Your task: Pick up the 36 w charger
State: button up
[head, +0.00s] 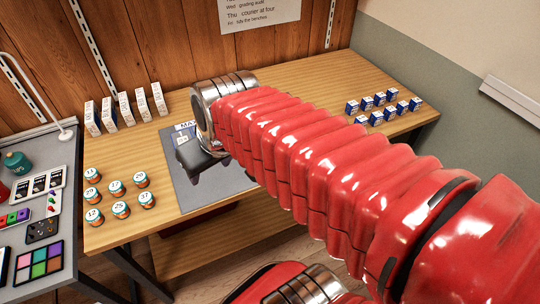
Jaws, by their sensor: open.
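Nothing in view can be read as the 36 w charger. Several small blue and white boxes (379,98) stand in two rows at the right of the wooden table, their print too small to read. Several tall white boxes (126,109) stand in a row at the back left, also unreadable. My gripper (198,176), dark and partly hidden by my red arm, hangs over the grey mat (183,194), left of the blue and white boxes. It is open, and I see nothing held in it.
A grey side table (60,255) at the left holds colour swatches, trays and a green bottle (17,163). Bare wood lies left of the blue and white boxes.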

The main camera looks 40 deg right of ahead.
jog(key=w+d+f, duration=0.2)
jog(key=d+f, duration=0.2)
jog(key=d, duration=0.5)
jog(key=w+d+f+m, duration=0.1)
jog(key=d+f, duration=0.3)
jog(key=d, duration=0.4)
jog(key=w+d+f+m+g, duration=0.1)
jog(key=w+d+f, duration=0.2)
jog(key=d, duration=0.6)
jog(key=shift+w+d+f+h, duration=0.3)
jog(key=shift+w+f+h, duration=0.1)
jog(key=shift+f, duration=0.3)
jog(key=shift+x, duration=4.3)
jog(key=shift+x, duration=2.55)
jog(key=shift+c, duration=0.4)
jog(key=c, duration=1.1)
